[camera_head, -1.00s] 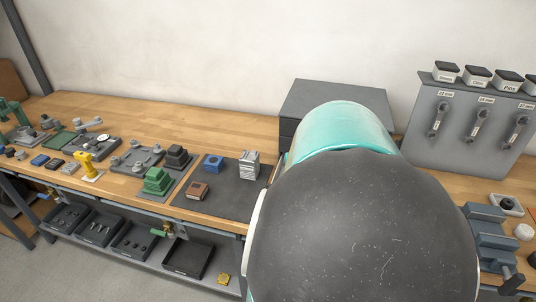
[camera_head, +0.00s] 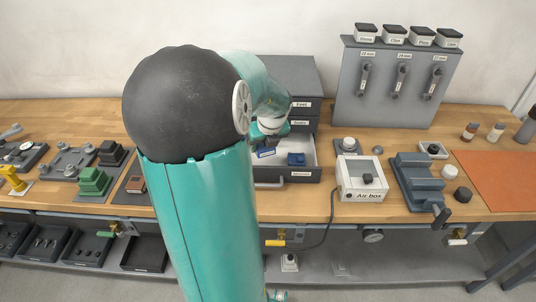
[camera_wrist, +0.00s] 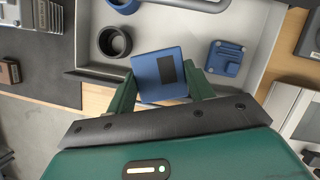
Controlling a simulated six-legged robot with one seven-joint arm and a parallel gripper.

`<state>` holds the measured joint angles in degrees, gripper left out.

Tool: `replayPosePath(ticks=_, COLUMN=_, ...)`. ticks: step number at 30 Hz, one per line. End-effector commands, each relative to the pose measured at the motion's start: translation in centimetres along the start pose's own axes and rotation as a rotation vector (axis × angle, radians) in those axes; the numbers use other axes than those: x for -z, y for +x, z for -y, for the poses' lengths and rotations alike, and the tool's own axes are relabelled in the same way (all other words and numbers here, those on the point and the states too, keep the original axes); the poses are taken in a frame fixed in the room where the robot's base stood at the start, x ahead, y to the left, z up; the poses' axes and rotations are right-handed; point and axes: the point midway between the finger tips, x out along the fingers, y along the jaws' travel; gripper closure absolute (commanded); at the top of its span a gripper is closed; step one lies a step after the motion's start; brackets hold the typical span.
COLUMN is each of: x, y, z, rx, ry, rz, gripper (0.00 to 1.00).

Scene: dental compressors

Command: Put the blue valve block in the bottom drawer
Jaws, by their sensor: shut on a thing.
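The blue valve block (camera_wrist: 160,72) is between the fingers of my gripper (camera_wrist: 162,86) in the wrist view, its flat face with a dark rectangle toward the camera. My gripper is shut on it. In the head view, the block (camera_head: 265,152) shows small and tilted below my wrist. The bottom drawer (camera_head: 301,175) is pulled open, and the held block is over its pale interior. Whether the block touches the drawer floor is not clear. A second blue part with raised bosses (camera_wrist: 227,57) lies in the drawer; it also shows in the head view (camera_head: 297,159).
A black ring (camera_wrist: 114,41) appears inside the drawer. Closed drawers (camera_head: 301,124) are above. The white air box (camera_head: 361,179) and a grey vise (camera_head: 417,181) stand to the right. A green stepped block (camera_head: 93,181) stands on the left. My arm hides part of the bench.

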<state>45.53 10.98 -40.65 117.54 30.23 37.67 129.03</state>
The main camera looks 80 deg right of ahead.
Motion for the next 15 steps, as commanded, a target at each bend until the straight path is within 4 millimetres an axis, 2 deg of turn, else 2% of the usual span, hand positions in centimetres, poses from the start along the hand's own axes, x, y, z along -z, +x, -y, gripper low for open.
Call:
replayPosePath(ticks=1, x=0.1, y=1.1, z=0.7, rx=0.002, ry=0.005, rz=-0.006, gripper=0.80)
replayPosePath(ticks=6, x=-0.1, y=4.0, z=2.5, rx=0.000, ry=0.003, rz=-0.005, gripper=0.80)
replayPosePath(ticks=15, x=-0.1, y=6.5, z=3.6, rx=-0.002, ry=0.001, rz=-0.003, gripper=0.80)
